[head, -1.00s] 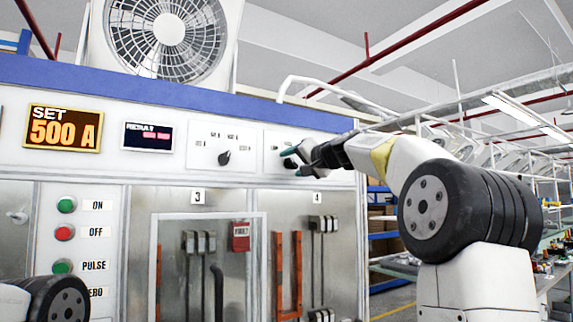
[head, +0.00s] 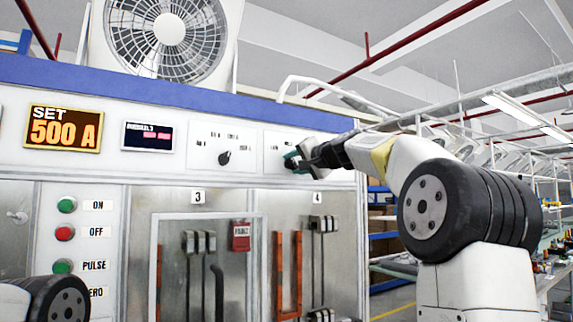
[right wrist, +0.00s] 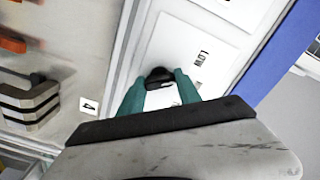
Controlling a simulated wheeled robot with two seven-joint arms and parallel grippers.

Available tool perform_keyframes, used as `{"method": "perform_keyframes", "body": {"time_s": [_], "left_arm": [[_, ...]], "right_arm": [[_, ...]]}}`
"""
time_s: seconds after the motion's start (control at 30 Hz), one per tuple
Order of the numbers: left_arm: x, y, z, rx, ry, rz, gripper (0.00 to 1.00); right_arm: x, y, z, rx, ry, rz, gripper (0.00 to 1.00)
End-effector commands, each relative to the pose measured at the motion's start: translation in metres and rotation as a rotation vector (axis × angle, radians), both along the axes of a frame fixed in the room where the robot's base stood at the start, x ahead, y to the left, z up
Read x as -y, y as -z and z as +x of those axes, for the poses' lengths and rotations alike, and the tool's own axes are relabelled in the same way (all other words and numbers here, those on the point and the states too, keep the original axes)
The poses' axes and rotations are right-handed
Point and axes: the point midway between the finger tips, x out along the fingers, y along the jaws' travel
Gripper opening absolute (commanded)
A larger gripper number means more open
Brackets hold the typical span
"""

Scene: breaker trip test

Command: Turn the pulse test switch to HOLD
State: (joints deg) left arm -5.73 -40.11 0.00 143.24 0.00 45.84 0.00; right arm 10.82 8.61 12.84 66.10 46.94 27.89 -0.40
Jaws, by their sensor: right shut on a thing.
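The switch in my right gripper is a black rotary knob on a white label plate (head: 273,140) at the right end of the panel. In the right wrist view the black knob (right wrist: 158,76) sits between the two teal fingertips. My right gripper (head: 294,161) is shut on it, and the fingers hide most of the knob in the head view. My left gripper is out of view.
A second black knob (head: 224,158) is on the plate to the left. Displays (head: 63,129) and ON, OFF and PULSE buttons (head: 64,234) are farther left. Glass-fronted bays with a red tag (head: 241,236) lie below. A fan (head: 168,38) stands on top.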

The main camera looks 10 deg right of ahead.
Motion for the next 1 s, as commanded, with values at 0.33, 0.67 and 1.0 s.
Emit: {"method": "perform_keyframes", "body": {"time_s": [0.33,0.67,1.0], "left_arm": [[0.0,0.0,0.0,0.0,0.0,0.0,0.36],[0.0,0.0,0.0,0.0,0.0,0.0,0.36],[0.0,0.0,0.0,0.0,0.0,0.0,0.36]], "right_arm": [[0.0004,0.0004,0.0,-0.112,0.001,0.271,0.0],[0.0007,0.0006,0.0002,-0.195,0.002,0.472,0.0],[0.001,0.0009,0.0003,-0.231,0.002,0.561,0.0]]}}
